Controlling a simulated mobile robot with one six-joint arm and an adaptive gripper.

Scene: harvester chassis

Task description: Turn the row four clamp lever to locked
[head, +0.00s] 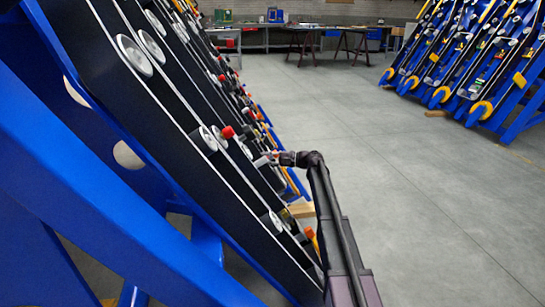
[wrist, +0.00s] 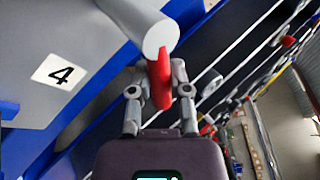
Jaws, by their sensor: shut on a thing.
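The row four clamp lever (wrist: 163,85) is a red bar below the end of a grey cylinder (wrist: 155,35) in the wrist view. A white label with a black 4 (wrist: 60,72) is on the grey panel to its left. My gripper (wrist: 157,78) has one finger on each side of the red lever and is shut on it. In the head view my gripper (head: 264,160) reaches the side of the leaning black-and-blue chassis; the held lever is too small to make out there.
The chassis row (head: 150,110) leans along the left with several discs and red knobs (head: 228,132) close to my arm. A second row of blue frames (head: 470,70) stands at the far right. The grey floor (head: 370,130) between them is clear, with workbenches (head: 310,35) behind.

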